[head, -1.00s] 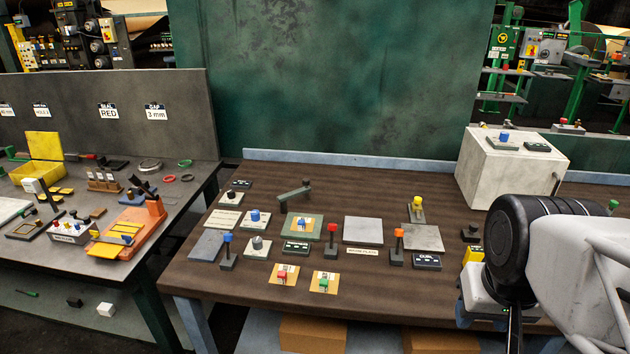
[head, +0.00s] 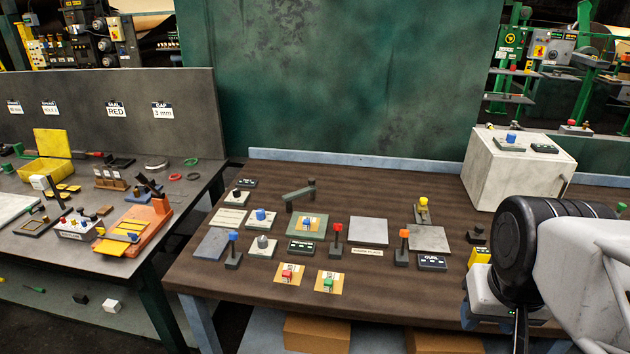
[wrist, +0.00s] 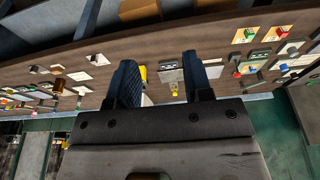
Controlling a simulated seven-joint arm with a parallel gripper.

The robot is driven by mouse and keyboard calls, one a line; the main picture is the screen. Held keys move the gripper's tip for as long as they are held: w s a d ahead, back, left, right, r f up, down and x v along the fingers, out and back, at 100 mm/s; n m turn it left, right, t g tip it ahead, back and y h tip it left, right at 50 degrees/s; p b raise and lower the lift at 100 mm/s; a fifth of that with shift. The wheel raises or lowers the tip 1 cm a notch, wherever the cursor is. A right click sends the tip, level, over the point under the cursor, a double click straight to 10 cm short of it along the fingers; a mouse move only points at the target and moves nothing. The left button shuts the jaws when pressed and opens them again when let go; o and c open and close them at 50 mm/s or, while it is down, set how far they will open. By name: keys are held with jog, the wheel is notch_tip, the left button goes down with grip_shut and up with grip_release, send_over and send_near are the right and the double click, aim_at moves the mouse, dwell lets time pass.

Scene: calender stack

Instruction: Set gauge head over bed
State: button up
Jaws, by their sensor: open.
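No readable label marks the gauge head or the bed, so I cannot tell for sure which parts they are. A dark swing arm on a post (head: 299,195) stands at the back middle of the brown bench.
Knobbed levers in blue (head: 233,250), red (head: 337,240), orange (head: 403,248) and yellow (head: 422,211) stand on the bench. Two tan cards (head: 290,273) (head: 330,282) lie at the front. A white block (head: 515,175) stands back right. A grey side bench (head: 90,285) is crowded. The front strip is mostly clear.

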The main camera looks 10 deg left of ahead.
jog(key=shift+o, duration=0.6)
jog(key=w+a+r+n, duration=0.2)
jog(key=w+r, duration=0.1)
jog(key=w, duration=0.6)
jog(key=w+a+r+n, duration=0.1)
jog(key=w+a+r, duration=0.2)
jog(key=w, duration=0.5)
jog(key=n+g, duration=0.3)
jog(key=n, duration=0.6)
send_over(312, 179)
jog(key=f, duration=1.4)
jog(key=shift+s+d, duration=0.25)
jog(key=shift+s, duration=0.05)
jog(key=shift+w+a+f, duration=0.15)
jog(key=shift+w+a, duration=0.1)
jog(key=shift+f, duration=0.1)
jog(key=shift+f, duration=3.85)
